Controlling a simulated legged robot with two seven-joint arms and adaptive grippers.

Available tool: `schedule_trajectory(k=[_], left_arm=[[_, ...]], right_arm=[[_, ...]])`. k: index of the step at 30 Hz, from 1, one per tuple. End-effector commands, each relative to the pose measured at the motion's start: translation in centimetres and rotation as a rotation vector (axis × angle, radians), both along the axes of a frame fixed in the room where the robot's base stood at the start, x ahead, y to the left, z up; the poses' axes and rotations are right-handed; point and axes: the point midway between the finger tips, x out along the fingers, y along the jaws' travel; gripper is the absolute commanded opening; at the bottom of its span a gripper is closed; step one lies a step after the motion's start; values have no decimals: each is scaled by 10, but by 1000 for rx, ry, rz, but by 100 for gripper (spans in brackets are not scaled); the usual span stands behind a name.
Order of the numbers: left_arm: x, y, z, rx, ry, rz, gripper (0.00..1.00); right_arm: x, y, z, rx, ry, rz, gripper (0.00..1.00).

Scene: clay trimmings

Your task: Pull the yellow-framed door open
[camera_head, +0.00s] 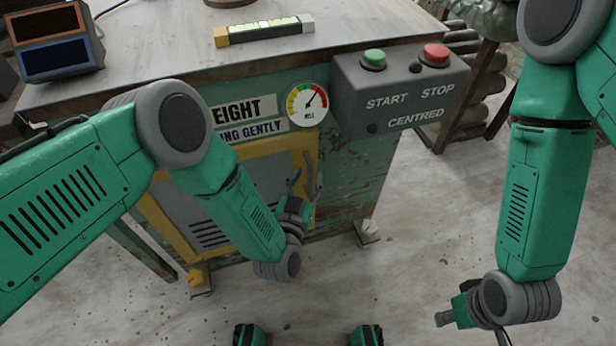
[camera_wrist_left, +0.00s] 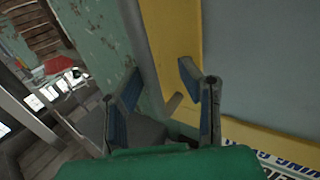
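The yellow-framed door (camera_head: 178,240) with a grey slotted panel is on the front of the green cabinet. It looks flush with the front, partly hidden behind my left arm. My left gripper (camera_head: 303,170) is at the door's right edge. In the left wrist view, its two fingers (camera_wrist_left: 160,74) are spread apart, with the yellow frame (camera_wrist_left: 177,30) behind them. A small grey piece (camera_wrist_left: 172,105), possibly a handle, shows between the fingers; I cannot tell if they touch it. My right gripper (camera_head: 452,314) hangs low at the right, away from the cabinet; its fingers are unclear.
A grey button box (camera_head: 400,95) with green and red buttons juts out above the door's right side. A round gauge (camera_head: 307,103) is beside it. A level (camera_head: 264,30) and a dark box (camera_head: 55,45) are on the tabletop.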

Motion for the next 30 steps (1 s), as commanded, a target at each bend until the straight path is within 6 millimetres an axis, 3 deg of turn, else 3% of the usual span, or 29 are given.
schedule_trajectory(k=[11, 23, 30], left_arm=[[-8, 0, -1, 1, 2, -2, 32], [-88, 23, -2, -1, 5, -3, 32], [-110, 31, -3, -2, 8, 1, 32]], right_arm=[[-2, 0, 1, -1, -2, -1, 34], [-1, 0, 1, -1, -2, 0, 34], [-1, 0, 0, 0, -2, -1, 34]])
